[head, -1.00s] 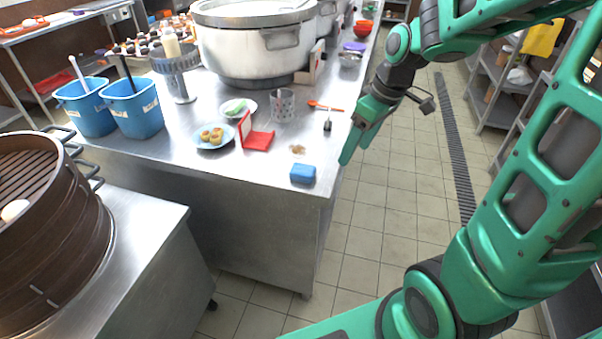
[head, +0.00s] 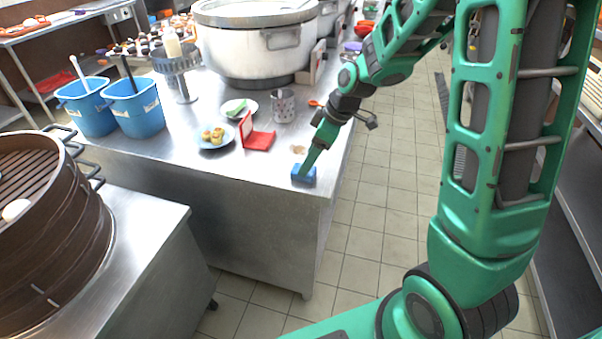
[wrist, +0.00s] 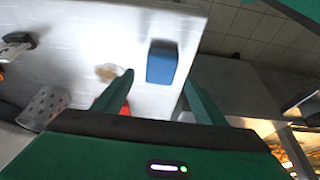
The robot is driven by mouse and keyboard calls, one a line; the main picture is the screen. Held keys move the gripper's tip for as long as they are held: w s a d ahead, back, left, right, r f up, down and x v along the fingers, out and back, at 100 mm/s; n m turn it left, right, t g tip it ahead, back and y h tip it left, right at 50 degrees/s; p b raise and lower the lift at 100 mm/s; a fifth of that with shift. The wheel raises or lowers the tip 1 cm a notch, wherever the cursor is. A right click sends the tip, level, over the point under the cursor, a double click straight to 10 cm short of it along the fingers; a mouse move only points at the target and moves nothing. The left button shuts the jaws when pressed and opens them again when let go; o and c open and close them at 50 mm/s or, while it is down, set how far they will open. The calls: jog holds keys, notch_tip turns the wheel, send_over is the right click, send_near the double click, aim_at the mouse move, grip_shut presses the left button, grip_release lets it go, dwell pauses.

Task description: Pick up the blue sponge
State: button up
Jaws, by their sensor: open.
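The blue sponge (head: 304,176) lies near the front right corner of the steel table (head: 235,177). My gripper (head: 304,172) is above it in the head view, and its finger overlaps the sponge there. In the wrist view the sponge (wrist: 161,63) shows whole, ahead of the open fingers and between their lines. My gripper (wrist: 157,85) is open and empty in that view. Whether a fingertip touches the sponge I cannot tell.
A brown stain (head: 298,150) and a red open case (head: 257,137) lie near the sponge. A perforated metal cup (head: 283,105), a plate of small food pieces (head: 215,136) and a large pot (head: 262,50) stand further back. The table's right edge is close to the sponge.

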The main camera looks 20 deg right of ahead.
jog(key=x, duration=0.4)
jog(key=shift+s+d+f, duration=0.1)
jog(key=shift+f, duration=0.05)
jog(key=c, duration=1.1)
jog(key=shift+r, duration=0.8)
notch_tip(320, 180, up, 3)
jog(key=s+a+r, duration=0.2)
jog(key=a, duration=0.1)
jog(key=s+a+r, duration=0.2)
jog(key=a, duration=0.1)
jog(key=s+a+r, duration=0.2)
jog(key=s+a, duration=0.1)
jog(key=shift+a+r, duration=0.15)
jog(key=shift+r, duration=0.1)
